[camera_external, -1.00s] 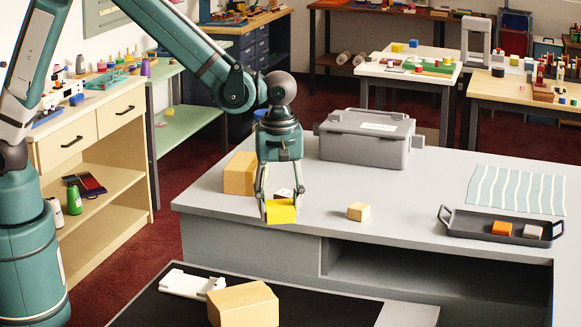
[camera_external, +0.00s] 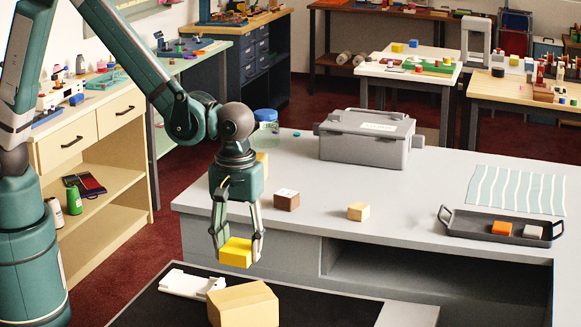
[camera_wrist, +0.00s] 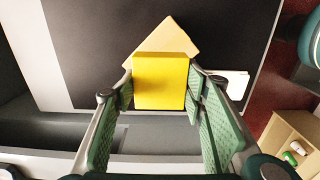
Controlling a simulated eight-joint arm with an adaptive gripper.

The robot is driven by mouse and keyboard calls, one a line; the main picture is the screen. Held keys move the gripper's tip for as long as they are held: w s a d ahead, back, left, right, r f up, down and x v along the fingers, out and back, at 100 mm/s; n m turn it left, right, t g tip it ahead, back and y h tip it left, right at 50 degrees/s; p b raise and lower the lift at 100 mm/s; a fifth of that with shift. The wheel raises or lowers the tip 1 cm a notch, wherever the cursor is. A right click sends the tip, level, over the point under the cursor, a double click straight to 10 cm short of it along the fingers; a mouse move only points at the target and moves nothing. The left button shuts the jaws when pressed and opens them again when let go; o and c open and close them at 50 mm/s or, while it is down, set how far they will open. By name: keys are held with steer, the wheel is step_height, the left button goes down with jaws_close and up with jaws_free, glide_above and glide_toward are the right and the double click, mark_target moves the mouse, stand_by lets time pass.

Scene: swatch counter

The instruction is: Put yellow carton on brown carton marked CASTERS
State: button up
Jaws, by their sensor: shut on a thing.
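My gripper (camera_external: 238,245) is shut on the yellow carton (camera_external: 236,254), holding it in the air near the counter's front left edge. In the wrist view the yellow carton (camera_wrist: 160,82) sits between the two finger pads. A small brown carton (camera_external: 287,201) with a pale mark on top stands on the grey counter, right of my gripper; the mark is too small to read. A larger tan carton (camera_external: 243,307) rests on the dark lower surface in front; it shows partly behind the yellow carton in the wrist view (camera_wrist: 165,36). No lettering is readable on it.
A small tan block (camera_external: 358,211), a grey lidded case (camera_external: 367,140), a dark tray (camera_external: 480,228) and a striped cloth (camera_external: 517,189) lie on the counter (camera_external: 400,195). A blue-lidded jar (camera_external: 265,130) stands behind my gripper. A white fixture (camera_external: 187,283) lies beside the larger tan carton.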

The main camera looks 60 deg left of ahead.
stand_by(0.3)
glide_above(241, 295)
steer(key=shift+f, duration=2.9)
steer(key=shift+f, duration=0.1)
steer(key=shift+f+b, duration=0.3)
steer(key=shift+f, duration=1.7)
steer(key=shift+f, duration=0.15)
steer(key=o, duration=0.9)
steer(key=shift+r, duration=0.2)
steer(key=shift+r+p, duration=0.35)
steer(key=shift+r, duration=5.6)
